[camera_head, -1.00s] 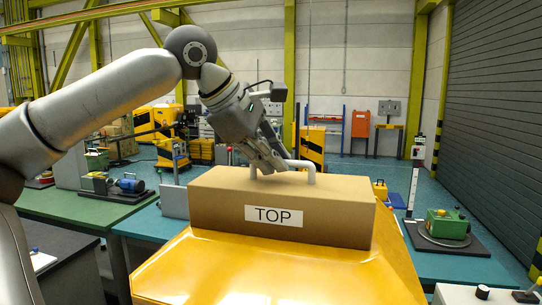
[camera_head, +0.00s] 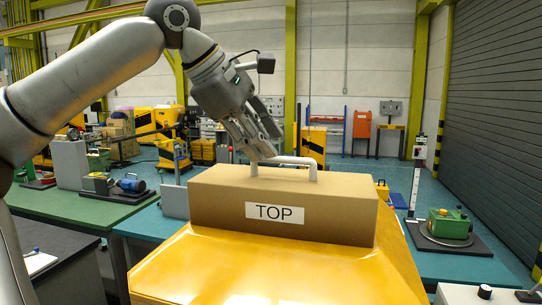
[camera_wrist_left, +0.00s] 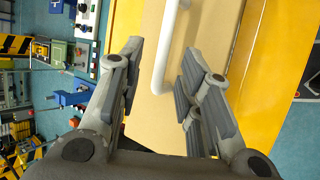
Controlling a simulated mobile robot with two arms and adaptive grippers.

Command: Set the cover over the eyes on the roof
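The cover, a brown box (camera_head: 225,210) with a white "TOP" label (camera_head: 275,213), rests on the yellow roof (camera_head: 270,272). It lies flat and hides the eyes, if they are beneath it. A white bar handle (camera_head: 296,160) stands on its top. My left gripper (camera_head: 264,148) is just above the handle's left end. In the left wrist view its fingers (camera_wrist_left: 160,62) are spread apart. The handle (camera_wrist_left: 164,62) shows between and beyond the fingertips, with no visible grip on it. My right gripper is in neither view.
A green table (camera_head: 85,208) with a blue motor (camera_head: 131,185) stands at left. A white panel with a black knob (camera_head: 484,292) is at the lower right. Air above the cover's right side is clear.

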